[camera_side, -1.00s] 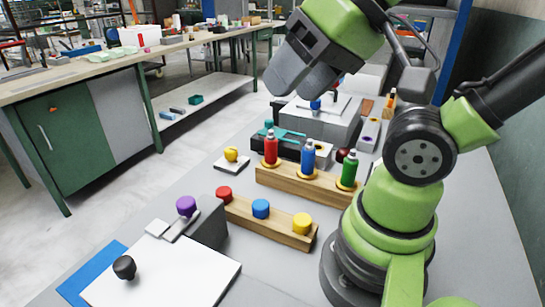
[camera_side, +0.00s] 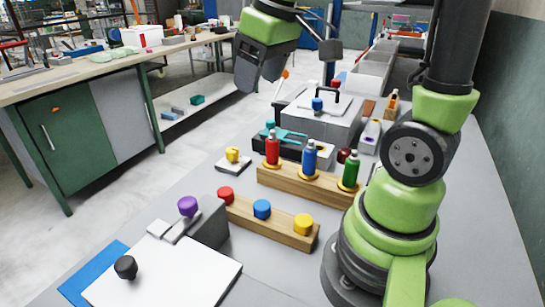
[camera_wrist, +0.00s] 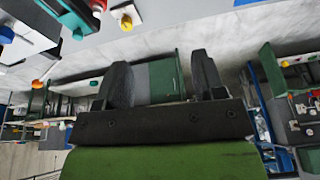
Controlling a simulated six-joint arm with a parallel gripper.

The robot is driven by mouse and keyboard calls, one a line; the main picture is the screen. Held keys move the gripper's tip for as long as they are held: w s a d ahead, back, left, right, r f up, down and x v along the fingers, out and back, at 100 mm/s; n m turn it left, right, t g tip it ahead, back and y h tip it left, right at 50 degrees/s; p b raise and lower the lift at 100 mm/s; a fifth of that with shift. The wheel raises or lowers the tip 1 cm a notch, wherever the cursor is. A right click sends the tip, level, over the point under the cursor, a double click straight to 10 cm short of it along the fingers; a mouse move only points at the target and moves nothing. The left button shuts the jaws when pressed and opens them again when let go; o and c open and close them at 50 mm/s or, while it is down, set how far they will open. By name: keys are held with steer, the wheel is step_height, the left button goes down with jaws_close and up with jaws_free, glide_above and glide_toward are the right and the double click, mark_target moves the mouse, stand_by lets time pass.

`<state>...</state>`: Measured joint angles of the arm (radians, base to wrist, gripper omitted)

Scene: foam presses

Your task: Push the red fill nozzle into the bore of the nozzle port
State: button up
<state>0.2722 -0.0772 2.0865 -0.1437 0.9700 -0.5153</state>
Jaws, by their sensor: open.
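The red bottle-shaped piece with a pale tip (camera_side: 272,151), which looks like the red fill nozzle, stands upright at the left end of a wooden rack (camera_side: 300,187). Blue (camera_side: 309,157) and green (camera_side: 349,170) ones stand beside it. A grey block with a dark, purple-ringed hole (camera_side: 369,136) is behind the rack; I cannot tell whether it is the nozzle port. My gripper (camera_side: 260,80) is open and empty, high up behind and left of the rack, apart from everything. In the wrist view its two fingers (camera_wrist: 160,62) are spread with nothing between them.
A wooden strip with red, blue and yellow knobs (camera_side: 268,224) lies in front. A yellow knob sits on a white pad (camera_side: 233,163). A grey box with a black handle (camera_side: 318,118) and an orange-tipped lever (camera_side: 285,74) are behind. A white plate (camera_side: 190,270) lies front left.

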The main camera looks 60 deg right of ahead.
mark_target(272, 139)
steer(key=w+d+f+n+g, duration=0.1)
steer(key=d+f, duration=0.2)
steer(key=f, duration=0.1)
steer(key=w+d+f+n+g, duration=0.1)
steer(key=d+f, duration=0.3)
steer(key=f, duration=0.1)
steer(key=w+d+f+n+g, duration=0.1)
steer(key=w+d+f, duration=0.1)
steer(key=d+f, duration=0.2)
steer(key=shift+f+g, duration=0.3)
steer(key=shift+f, duration=0.35)
steer(key=shift+s+d+f, duration=0.1)
steer(key=shift+d+f, duration=0.1)
steer(key=shift+f, duration=1.35)
steer(key=shift+s+d+f, duration=0.1)
steer(key=shift+d+f, duration=0.05)
steer(key=shift+f, duration=1.4)
steer(key=shift+w, duration=0.1)
jaws_close()
step_height(272, 139, up, 9)
steer(key=shift+d+r, duration=0.1)
steer(key=shift+d, duration=0.05)
steer(key=s+d+r, duration=0.2)
steer(key=s+d, duration=0.6)
steer(key=d, duration=0.4)
steer(key=shift+d, duration=0.1)
